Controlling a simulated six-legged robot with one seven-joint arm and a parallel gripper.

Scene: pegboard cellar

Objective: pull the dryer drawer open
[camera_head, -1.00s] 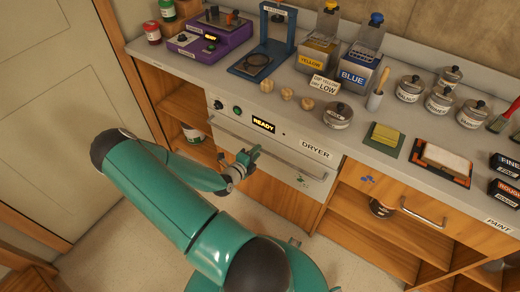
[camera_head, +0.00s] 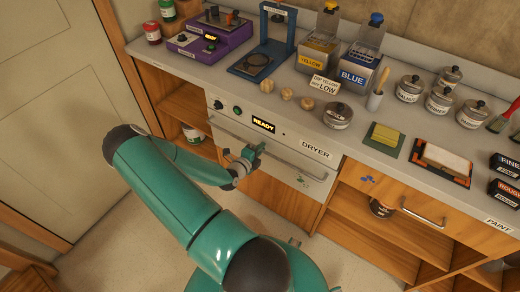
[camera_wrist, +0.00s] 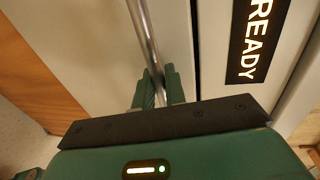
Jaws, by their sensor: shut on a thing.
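The dryer (camera_head: 225,110) is a pale unit under the counter with knobs and a lit "READY" display. The front looks closed in the head view. In the wrist view the handle (camera_wrist: 143,30) runs down between the two green fingers of my gripper (camera_wrist: 157,88). My gripper (camera_head: 258,151) is shut on the handle near its middle. My fingers hide a short part of the bar.
The counter (camera_head: 190,67) above holds a purple device (camera_head: 212,40), yellow and blue tanks, and several lidded pots. Open shelves (camera_head: 350,230) lie to the right, below a wooden drawer with its own handle (camera_head: 425,213). Floor (camera_head: 120,225) is clear in front.

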